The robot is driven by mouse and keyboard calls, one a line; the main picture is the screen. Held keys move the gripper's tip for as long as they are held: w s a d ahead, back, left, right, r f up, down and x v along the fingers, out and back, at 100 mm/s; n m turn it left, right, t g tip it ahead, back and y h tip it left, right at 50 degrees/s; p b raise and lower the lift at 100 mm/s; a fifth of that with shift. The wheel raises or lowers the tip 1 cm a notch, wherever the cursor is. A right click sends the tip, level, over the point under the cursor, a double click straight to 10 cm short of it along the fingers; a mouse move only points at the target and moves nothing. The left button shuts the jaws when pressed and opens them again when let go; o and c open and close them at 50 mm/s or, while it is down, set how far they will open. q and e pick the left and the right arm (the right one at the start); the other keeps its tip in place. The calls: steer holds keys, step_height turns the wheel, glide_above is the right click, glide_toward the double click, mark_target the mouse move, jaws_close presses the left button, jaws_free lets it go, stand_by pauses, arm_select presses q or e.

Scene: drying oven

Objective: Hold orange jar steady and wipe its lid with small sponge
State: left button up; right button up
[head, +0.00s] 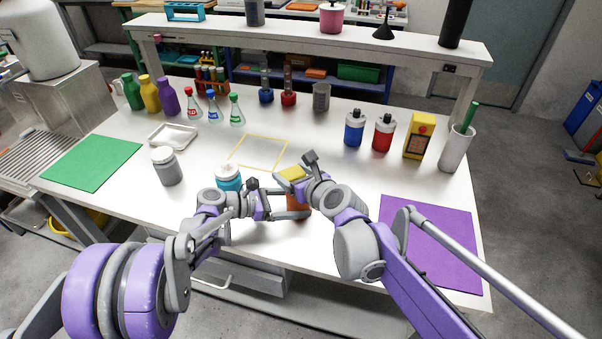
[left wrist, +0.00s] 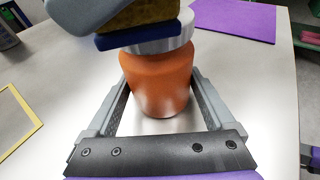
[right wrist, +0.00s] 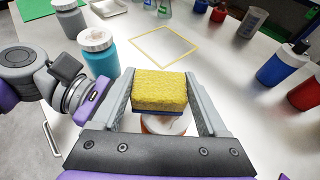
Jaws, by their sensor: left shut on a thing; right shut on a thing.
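The orange jar (left wrist: 160,80) stands upright on the white table, with a white lid (left wrist: 165,42). My left gripper (left wrist: 155,95) is shut around the jar's body, one finger on each side. The small sponge (right wrist: 160,91), yellow with a blue underside, is between the fingers of my right gripper (right wrist: 160,100), which is shut on it. The sponge's blue side is at the lid's top in the left wrist view; whether it presses on it I cannot tell. In the head view the jar (head: 297,211) is partly hidden by my arms, and the sponge (head: 291,174) shows above it.
A blue jar (head: 228,178) and a grey jar (head: 166,167) stand left of the orange jar. A yellow square outline (head: 260,137) lies empty behind it. A purple mat (head: 432,240) lies to the right and a green mat (head: 92,163) far left. Bottles stand at the back right.

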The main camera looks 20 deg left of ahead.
steer(key=shift+d+f, duration=0.15)
steer(key=shift+d, duration=0.85)
steer(key=shift+d+r, duration=0.2)
steer(key=shift+d, duration=0.75)
step_height(320, 180, up, 8)
steer(key=shift+f, duration=0.2)
